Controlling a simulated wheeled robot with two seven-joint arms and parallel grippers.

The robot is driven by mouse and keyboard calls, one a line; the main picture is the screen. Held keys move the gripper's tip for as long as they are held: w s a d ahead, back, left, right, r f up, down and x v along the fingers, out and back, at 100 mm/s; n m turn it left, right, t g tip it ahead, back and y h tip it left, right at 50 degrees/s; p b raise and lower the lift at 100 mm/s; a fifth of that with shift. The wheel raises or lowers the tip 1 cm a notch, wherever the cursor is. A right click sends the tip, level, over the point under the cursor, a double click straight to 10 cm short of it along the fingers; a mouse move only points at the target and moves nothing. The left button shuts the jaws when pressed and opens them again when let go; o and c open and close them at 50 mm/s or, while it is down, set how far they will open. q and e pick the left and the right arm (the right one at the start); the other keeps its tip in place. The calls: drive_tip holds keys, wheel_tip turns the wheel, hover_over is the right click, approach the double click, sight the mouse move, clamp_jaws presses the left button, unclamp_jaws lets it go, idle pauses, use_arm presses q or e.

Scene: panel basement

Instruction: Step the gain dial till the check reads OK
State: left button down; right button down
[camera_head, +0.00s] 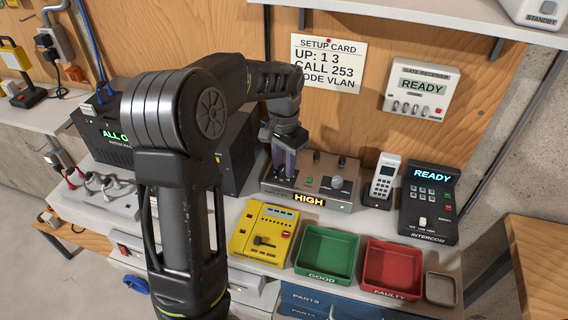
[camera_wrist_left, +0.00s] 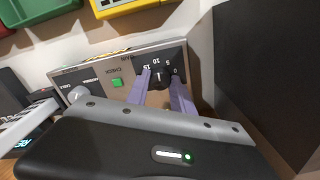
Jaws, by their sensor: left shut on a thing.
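The grey gain unit (camera_head: 352,187) stands at the back of the bench, and its amber display (camera_head: 309,198) reads HIGH. My left gripper (camera_head: 288,160) reaches down to the unit's left end. In the left wrist view, where the unit appears upside down, its purple fingers (camera_wrist_left: 160,88) are shut around the black gain dial (camera_wrist_left: 161,74). Scale numbers 0, 5, 10 and 15 ring the dial. The exact pointer setting is hard to read. A green check button (camera_wrist_left: 117,82) sits beside the dial, apart from the fingers. My right gripper is not in view.
A yellow box (camera_head: 262,232), green GOOD tray (camera_head: 327,254) and red FAULTY tray (camera_head: 392,268) stand in front. A cordless phone (camera_head: 384,180) and intercom (camera_head: 430,203) stand to the right. A black rack (camera_head: 238,150) is close on the left. A setup card (camera_head: 328,63) hangs behind.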

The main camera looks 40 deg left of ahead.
sight(284, 167)
use_arm(q)
drive_tip(key=m+b, duration=0.1)
drive_tip(key=m, duration=0.3)
drive_tip(key=shift+m+b, duration=0.35)
drive_tip(key=shift+m, duration=1.25)
drive_tip(key=c, duration=1.1)
unclamp_jaws()
drive_tip(key=shift+r+b, duration=0.65)
drive_tip(key=shift+r, duration=3.3)
